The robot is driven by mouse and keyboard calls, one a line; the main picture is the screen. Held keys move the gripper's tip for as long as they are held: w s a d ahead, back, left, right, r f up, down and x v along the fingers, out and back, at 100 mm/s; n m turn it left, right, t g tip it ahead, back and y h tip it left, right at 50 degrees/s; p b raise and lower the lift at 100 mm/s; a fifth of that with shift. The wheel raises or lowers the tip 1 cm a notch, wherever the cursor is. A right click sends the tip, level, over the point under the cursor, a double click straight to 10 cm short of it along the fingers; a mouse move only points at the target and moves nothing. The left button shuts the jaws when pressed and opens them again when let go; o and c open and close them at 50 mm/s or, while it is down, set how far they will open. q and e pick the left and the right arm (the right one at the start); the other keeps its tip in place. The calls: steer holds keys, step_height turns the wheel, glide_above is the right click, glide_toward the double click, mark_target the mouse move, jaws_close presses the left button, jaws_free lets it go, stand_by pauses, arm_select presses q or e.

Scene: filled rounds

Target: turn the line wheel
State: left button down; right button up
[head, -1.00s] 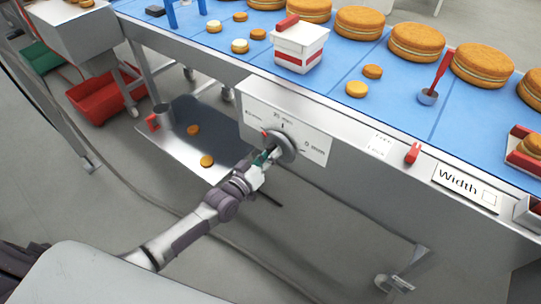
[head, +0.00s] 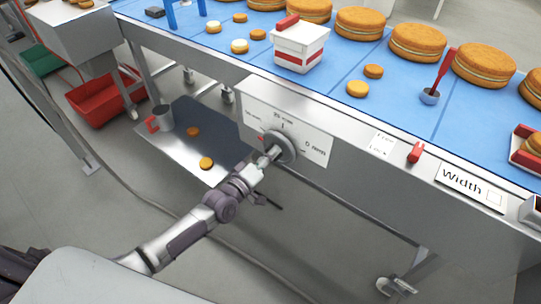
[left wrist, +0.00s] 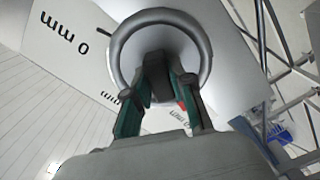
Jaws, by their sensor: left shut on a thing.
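The line wheel (head: 281,148) is a grey round handwheel on a white scale plate (head: 312,146) with mm marks, on the front side of the conveyor. My left gripper (head: 266,163) is at the wheel, its arm coming in from the lower left. In the left wrist view the wheel's rim (left wrist: 205,52) circles a dark middle piece, and the two green-edged fingers of the gripper (left wrist: 160,88) are shut on that piece. A small red mark shows beside the right finger. My right gripper is not in view.
The blue belt (head: 420,90) above carries several sandwich cakes and a white and red box (head: 300,47). A tray (head: 200,135) with a metal mug and two small biscuits is left of the wheel. A red lever (head: 415,152) is to the right.

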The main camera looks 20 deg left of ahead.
arm_select(q)
steer(key=shift+f, duration=0.1)
steer(key=c, duration=1)
jaws_free()
steer(key=v, duration=1.2)
